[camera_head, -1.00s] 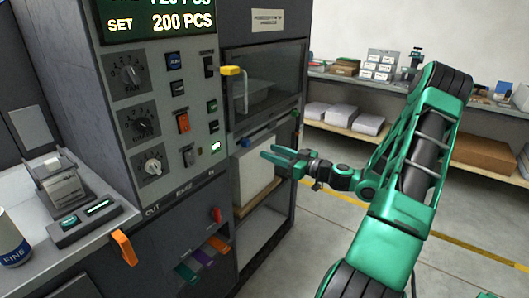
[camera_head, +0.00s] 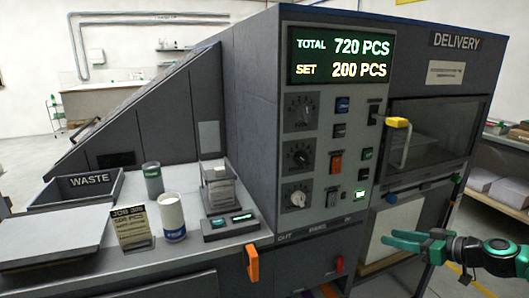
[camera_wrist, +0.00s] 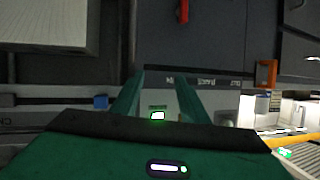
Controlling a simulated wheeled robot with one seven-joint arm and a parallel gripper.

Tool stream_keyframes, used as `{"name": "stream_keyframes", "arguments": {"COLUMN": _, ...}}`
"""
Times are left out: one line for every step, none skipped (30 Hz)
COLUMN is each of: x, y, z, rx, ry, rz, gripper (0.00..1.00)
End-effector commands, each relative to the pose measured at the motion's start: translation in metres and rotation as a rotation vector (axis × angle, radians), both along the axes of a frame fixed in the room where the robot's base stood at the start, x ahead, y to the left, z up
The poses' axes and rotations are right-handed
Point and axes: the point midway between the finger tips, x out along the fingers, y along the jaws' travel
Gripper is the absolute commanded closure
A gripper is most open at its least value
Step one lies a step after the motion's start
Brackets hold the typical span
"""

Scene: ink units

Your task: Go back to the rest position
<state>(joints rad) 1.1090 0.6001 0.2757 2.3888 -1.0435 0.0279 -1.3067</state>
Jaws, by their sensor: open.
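My gripper (camera_head: 408,241) shows at the right of the head view, with green fingers pointing left. It is in front of the lower part of the grey machine (camera_head: 250,120), below the delivery window (camera_head: 432,130). Its fingers are apart and nothing shows between them. In the wrist view, the two green fingers of my gripper (camera_wrist: 158,95) stand apart, with a small lit green button (camera_wrist: 158,114) seen beyond them. Most of my arm is cut off by the right edge of the head view.
The display (camera_head: 345,58) reads TOTAL 720 PCS, SET 200 PCS. A yellow handle (camera_head: 398,122) and an orange handle (camera_head: 252,263) stick out from the machine. The left counter holds a WASTE bin (camera_head: 75,200), a job card (camera_head: 131,228), a white can (camera_head: 171,216) and a small device (camera_head: 220,190).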

Motion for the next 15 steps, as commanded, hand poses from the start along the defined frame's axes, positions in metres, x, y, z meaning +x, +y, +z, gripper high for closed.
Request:
{"name": "stream_keyframes", "arguments": {"x": -0.008, "y": 0.012, "z": -0.004, "rx": -0.031, "ry": 0.065, "rz": 0.032, "gripper": 0.59}}
{"name": "stream_keyframes", "arguments": {"x": -0.014, "y": 0.017, "z": -0.008, "rx": -0.044, "ry": 0.11, "rz": 0.044, "gripper": 0.59}}
{"name": "stream_keyframes", "arguments": {"x": -0.023, "y": 0.022, "z": -0.012, "rx": -0.064, "ry": 0.17, "rz": 0.057, "gripper": 0.59}}
{"name": "stream_keyframes", "arguments": {"x": -0.029, "y": 0.026, "z": -0.015, "rx": -0.079, "ry": 0.215, "rz": 0.064, "gripper": 0.59}}
{"name": "stream_keyframes", "arguments": {"x": -0.036, "y": 0.029, "z": -0.017, "rx": -0.093, "ry": 0.258, "rz": 0.069, "gripper": 0.59}}
{"name": "stream_keyframes", "arguments": {"x": -0.045, "y": 0.031, "z": -0.02, "rx": -0.113, "ry": 0.316, "rz": 0.07, "gripper": 0.59}}
{"name": "stream_keyframes", "arguments": {"x": -0.052, "y": 0.033, "z": -0.021, "rx": -0.128, "ry": 0.359, "rz": 0.068, "gripper": 0.59}}
{"name": "stream_keyframes", "arguments": {"x": -0.06, "y": 0.034, "z": -0.023, "rx": -0.142, "ry": 0.402, "rz": 0.064, "gripper": 0.59}}
{"name": "stream_keyframes", "arguments": {"x": -0.07, "y": 0.034, "z": -0.023, "rx": -0.162, "ry": 0.457, "rz": 0.055, "gripper": 0.59}}
{"name": "stream_keyframes", "arguments": {"x": -0.077, "y": 0.034, "z": -0.023, "rx": -0.177, "ry": 0.498, "rz": 0.046, "gripper": 0.59}}
{"name": "stream_keyframes", "arguments": {"x": -0.085, "y": 0.034, "z": -0.023, "rx": -0.191, "ry": 0.538, "rz": 0.033, "gripper": 0.59}}
{"name": "stream_keyframes", "arguments": {"x": -0.095, "y": 0.033, "z": -0.022, "rx": -0.21, "ry": 0.589, "rz": 0.015, "gripper": 0.59}}
{"name": "stream_keyframes", "arguments": {"x": -0.102, "y": 0.032, "z": -0.02, "rx": -0.223, "ry": 0.625, "rz": -0.003, "gripper": 0.59}}
{"name": "stream_keyframes", "arguments": {"x": -0.11, "y": 0.03, "z": -0.018, "rx": -0.235, "ry": 0.662, "rz": -0.022, "gripper": 0.59}}
{"name": "stream_keyframes", "arguments": {"x": -0.121, "y": 0.028, "z": -0.015, "rx": -0.25, "ry": 0.71, "rz": -0.051, "gripper": 0.59}}
